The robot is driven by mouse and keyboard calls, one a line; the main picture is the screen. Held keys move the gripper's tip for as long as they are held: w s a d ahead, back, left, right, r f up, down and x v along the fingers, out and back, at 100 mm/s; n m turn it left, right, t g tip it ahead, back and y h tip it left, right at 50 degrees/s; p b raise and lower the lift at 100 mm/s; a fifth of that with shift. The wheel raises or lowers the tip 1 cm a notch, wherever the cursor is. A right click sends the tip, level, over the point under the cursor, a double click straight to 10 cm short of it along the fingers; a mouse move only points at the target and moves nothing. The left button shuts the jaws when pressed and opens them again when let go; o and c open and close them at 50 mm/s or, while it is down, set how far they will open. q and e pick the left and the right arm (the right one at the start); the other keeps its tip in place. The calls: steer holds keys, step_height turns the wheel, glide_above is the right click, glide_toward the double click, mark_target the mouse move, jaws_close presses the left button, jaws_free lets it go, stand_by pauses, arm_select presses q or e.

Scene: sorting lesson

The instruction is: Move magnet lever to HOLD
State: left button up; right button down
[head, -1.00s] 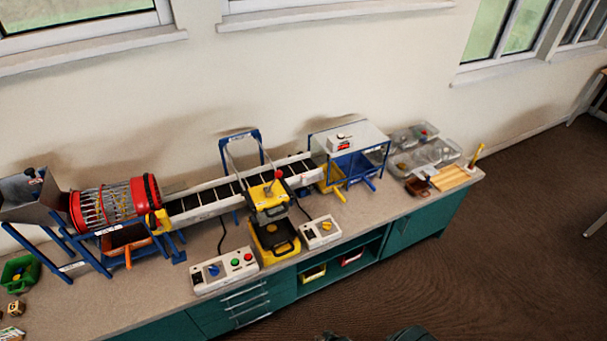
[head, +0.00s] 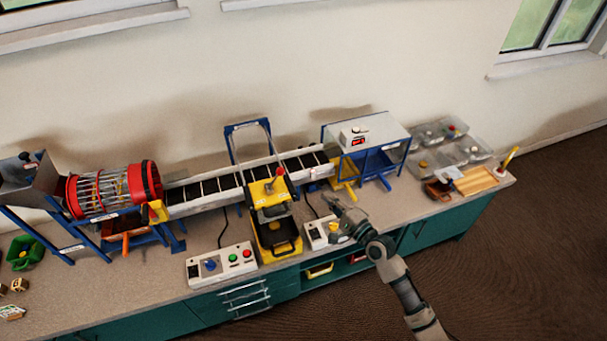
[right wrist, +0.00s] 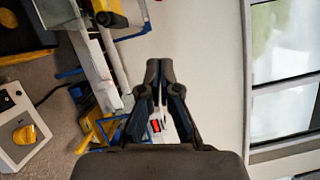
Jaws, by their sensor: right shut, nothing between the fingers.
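The yellow magnet unit (head: 268,195) stands at the front of the conveyor, under a blue and grey arch. A short lever with a red ball (head: 279,172) sticks up from its top; I cannot read any label by it. My right gripper (head: 334,202) is to the right of the unit, apart from it, above the small control box (head: 318,234) and partly hiding it. The gripper is shut and empty; its closed fingertips also show in the right wrist view (right wrist: 159,68). The small box's yellow knob (right wrist: 25,134) shows in the right wrist view. My left gripper is not in view.
A larger control box (head: 221,264) with blue, green and red controls sits at front left. Clear trays (head: 440,150) stand at the right end. The red drum (head: 112,190) is at left.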

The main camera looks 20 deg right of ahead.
mark_target(275, 179)
steer(key=a+x, duration=0.1)
steer(key=x, duration=0.3)
steer(key=a+p+x, duration=0.1)
steer(key=x, duration=0.3)
steer(key=s+a+p+x, duration=0.1)
steer(key=x, duration=0.4)
steer(key=shift+s+r, duration=0.15)
steer(key=shift+r, duration=0.15)
steer(key=shift+a, duration=0.4)
steer(key=shift+d, duration=0.1)
